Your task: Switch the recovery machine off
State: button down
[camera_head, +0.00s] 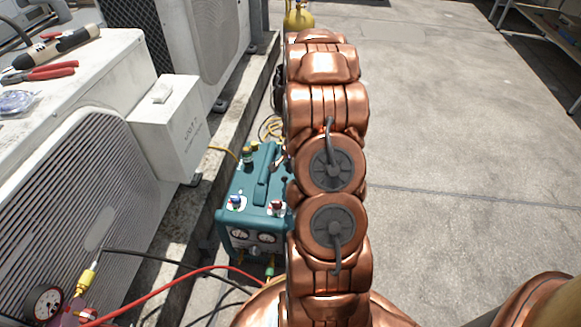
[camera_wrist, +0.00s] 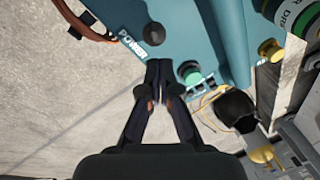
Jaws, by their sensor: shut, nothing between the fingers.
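The teal recovery machine (camera_head: 240,218) stands on the ground left of my arm in the head view, with gauges on its front and my arm covering its right side. In the wrist view its teal panel (camera_wrist: 205,35) carries a POWER label (camera_wrist: 132,47) beside a dark round part (camera_wrist: 153,33); its switch position cannot be told. A green knob (camera_wrist: 189,72) lies to the right. My gripper (camera_wrist: 159,66) is shut and empty, its tips over the panel's edge, between the label and the green knob. Whether they touch is unclear. The head view hides my gripper behind my arm.
White condenser units (camera_head: 85,120) stand along the left, with pliers (camera_head: 40,73) on top. Red (camera_head: 165,290) and black hoses run to the machine's front. A yellow cylinder (camera_head: 299,17) stands at the back. Open concrete (camera_head: 460,150) lies to the right.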

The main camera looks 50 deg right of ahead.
jog(key=shift+r+p, duration=0.5)
jog(key=shift+r, duration=0.2)
jog(key=s+d+p+v, duration=0.1)
jog(key=p+v, duration=0.3)
jog(key=v, duration=0.7)
jog(key=shift+d, duration=0.4)
jog(key=shift+s+r, duration=0.1)
jog(key=shift+r, duration=0.1)
